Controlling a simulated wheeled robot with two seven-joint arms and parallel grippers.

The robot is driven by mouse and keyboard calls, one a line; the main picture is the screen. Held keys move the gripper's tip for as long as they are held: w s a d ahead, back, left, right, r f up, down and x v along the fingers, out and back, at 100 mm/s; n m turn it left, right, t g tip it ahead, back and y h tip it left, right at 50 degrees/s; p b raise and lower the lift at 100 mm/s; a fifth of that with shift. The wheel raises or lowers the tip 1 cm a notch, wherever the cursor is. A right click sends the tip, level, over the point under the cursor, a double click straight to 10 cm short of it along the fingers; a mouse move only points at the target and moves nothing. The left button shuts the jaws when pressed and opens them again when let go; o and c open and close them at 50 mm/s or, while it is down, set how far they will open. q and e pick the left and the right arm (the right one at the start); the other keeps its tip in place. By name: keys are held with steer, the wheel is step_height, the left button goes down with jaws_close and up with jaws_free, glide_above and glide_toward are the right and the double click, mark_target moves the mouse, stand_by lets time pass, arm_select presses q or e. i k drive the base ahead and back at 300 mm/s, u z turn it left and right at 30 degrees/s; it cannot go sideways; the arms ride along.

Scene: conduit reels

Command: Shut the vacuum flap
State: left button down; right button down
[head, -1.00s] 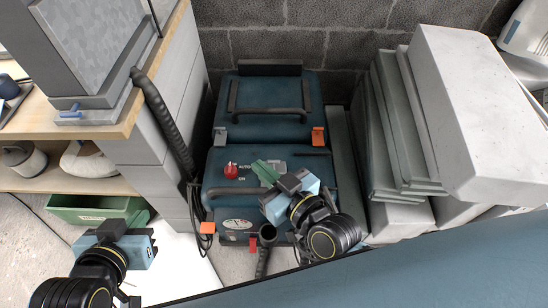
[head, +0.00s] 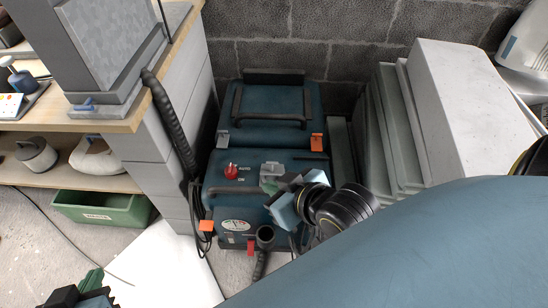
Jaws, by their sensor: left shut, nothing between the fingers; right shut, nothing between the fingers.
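The vacuum (head: 245,205) is a teal box with a red knob and a hose port, standing on the floor in front of the block wall. A small pale grey piece (head: 271,169), possibly the flap, shows on its top right of the knob; I cannot tell how far it is open. My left gripper (head: 93,279) is shut and empty at the lower left, partly out of frame, away from the vacuum.
A teal case (head: 268,102) with a black handle lies behind the knob panel. A wooden bench (head: 130,118) on grey blocks stands left, with a green bin (head: 100,207) below. Pale slabs (head: 470,110) lean at the right. A black hose (head: 170,120) hangs beside the vacuum.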

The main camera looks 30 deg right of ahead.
mark_target(272, 169)
steer(key=k, duration=1)
steer(key=z, duration=1.1)
steer(key=i, duration=0.5)
